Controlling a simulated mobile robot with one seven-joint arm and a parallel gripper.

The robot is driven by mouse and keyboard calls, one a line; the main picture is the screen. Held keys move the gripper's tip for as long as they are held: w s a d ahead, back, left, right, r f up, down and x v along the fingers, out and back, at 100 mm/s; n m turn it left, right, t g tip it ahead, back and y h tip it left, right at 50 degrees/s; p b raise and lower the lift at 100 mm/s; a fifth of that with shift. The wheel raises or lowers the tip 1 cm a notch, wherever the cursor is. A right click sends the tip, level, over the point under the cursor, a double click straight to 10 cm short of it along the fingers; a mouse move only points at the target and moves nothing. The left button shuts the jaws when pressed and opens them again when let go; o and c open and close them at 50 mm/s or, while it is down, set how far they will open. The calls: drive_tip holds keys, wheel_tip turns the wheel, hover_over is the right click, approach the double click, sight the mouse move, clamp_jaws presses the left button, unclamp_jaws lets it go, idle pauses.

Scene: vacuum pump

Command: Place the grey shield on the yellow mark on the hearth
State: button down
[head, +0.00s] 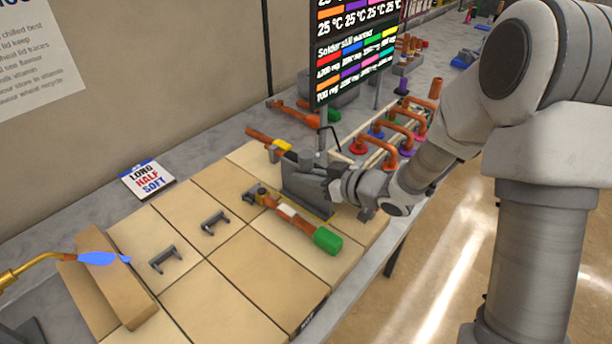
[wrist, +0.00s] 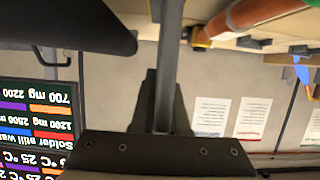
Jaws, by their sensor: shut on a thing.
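The grey shield (head: 303,188) is an upright dark grey plate over the back right part of the hearth (head: 240,270). My gripper (head: 331,184) is shut on it at its right side. In the wrist view the shield (wrist: 168,75) shows nearly edge-on as a grey strip running up from my gripper. A thin strip of the yellow mark (head: 322,214) shows along the shield's lower edge; the rest is hidden. I cannot tell whether the shield touches the hearth or hangs just above it.
A copper pipe with a green end (head: 327,239) lies in front of the shield. Two grey brackets (head: 165,259) (head: 215,223) stand on the hearth to the left. A torch with a blue flame (head: 100,259) is at the far left. A sign board (head: 355,45) and copper fittings (head: 400,140) stand behind.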

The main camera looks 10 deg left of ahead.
drive_tip(key=shift+r, duration=0.15)
drive_tip(key=c, duration=1.3)
unclamp_jaws()
drive_tip(key=shift+f, duration=0.25)
drive_tip(key=shift+c, duration=0.2)
drive_tip(key=o, duration=0.4)
